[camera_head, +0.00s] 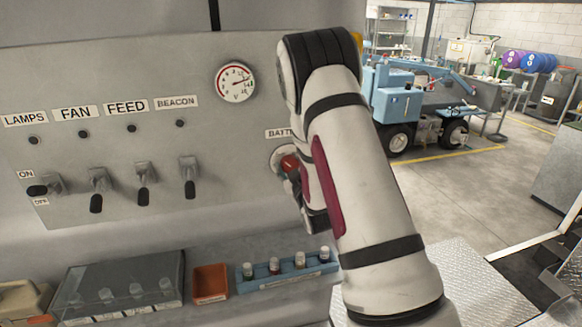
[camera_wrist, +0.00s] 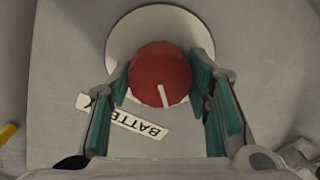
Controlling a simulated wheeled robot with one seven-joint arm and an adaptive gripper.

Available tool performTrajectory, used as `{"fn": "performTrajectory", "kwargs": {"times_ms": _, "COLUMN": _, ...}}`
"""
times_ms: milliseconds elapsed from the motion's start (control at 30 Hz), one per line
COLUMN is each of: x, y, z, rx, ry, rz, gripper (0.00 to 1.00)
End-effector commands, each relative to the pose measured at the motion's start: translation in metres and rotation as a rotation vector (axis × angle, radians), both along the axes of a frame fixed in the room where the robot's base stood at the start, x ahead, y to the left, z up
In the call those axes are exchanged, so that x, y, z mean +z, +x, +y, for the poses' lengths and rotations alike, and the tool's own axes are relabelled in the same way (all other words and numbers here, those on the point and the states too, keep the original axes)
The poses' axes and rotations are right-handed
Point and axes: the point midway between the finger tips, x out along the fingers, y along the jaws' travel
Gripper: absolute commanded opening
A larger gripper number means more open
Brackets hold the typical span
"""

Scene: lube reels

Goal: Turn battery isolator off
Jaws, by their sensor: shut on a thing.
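The battery isolator is a red round knob (camera_wrist: 160,74) with a white pointer line, on a pale round plate (camera_wrist: 190,30) on the grey panel. In the wrist view the pointer line is at the knob's lower edge, toward the label (camera_wrist: 122,120) that reads "BATTE...". In the head view the red knob (camera_head: 290,164) is partly hidden behind my arm, and its label (camera_head: 280,133) is cut off. My gripper (camera_wrist: 163,88) has its green-padded fingers on both sides of the knob and is shut on it. In the head view my gripper (camera_head: 308,200) is mostly covered by my arm.
Switches labelled LAMPS, FAN (camera_head: 98,185), FEED and BEACON stand left on the panel, below a round gauge (camera_head: 236,82). A clear-lidded box (camera_head: 120,285), orange bin (camera_head: 210,284) and blue vial rack (camera_head: 285,281) sit on the ledge below. Open floor lies right.

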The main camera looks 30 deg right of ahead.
Motion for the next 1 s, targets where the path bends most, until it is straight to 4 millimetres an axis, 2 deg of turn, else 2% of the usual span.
{"fn": "performTrajectory", "kwargs": {"times_ms": 267, "x": 0.0, "y": 0.0, "z": 0.0, "rx": 0.001, "ry": -0.003, "rz": 0.0, "gripper": 0.17}}
{"fn": "performTrajectory", "kwargs": {"times_ms": 300, "x": 0.0, "y": 0.0, "z": 0.0, "rx": 0.001, "ry": -0.003, "rz": 0.0, "gripper": 0.52}}
{"fn": "performTrajectory", "kwargs": {"times_ms": 367, "x": 0.0, "y": 0.0, "z": 0.0, "rx": 0.001, "ry": -0.003, "rz": 0.0, "gripper": 0.65}}
{"fn": "performTrajectory", "kwargs": {"times_ms": 767, "x": 0.0, "y": -0.004, "z": 0.001, "rx": 0.0, "ry": -0.001, "rz": 0.0, "gripper": 0.65}}
{"fn": "performTrajectory", "kwargs": {"times_ms": 867, "x": 0.0, "y": -0.015, "z": 0.004, "rx": 0.0, "ry": 0.0, "rz": 0.002, "gripper": 0.65}}
{"fn": "performTrajectory", "kwargs": {"times_ms": 1000, "x": -0.001, "y": -0.041, "z": 0.011, "rx": -0.001, "ry": 0.0, "rz": 0.004, "gripper": 0.65}}
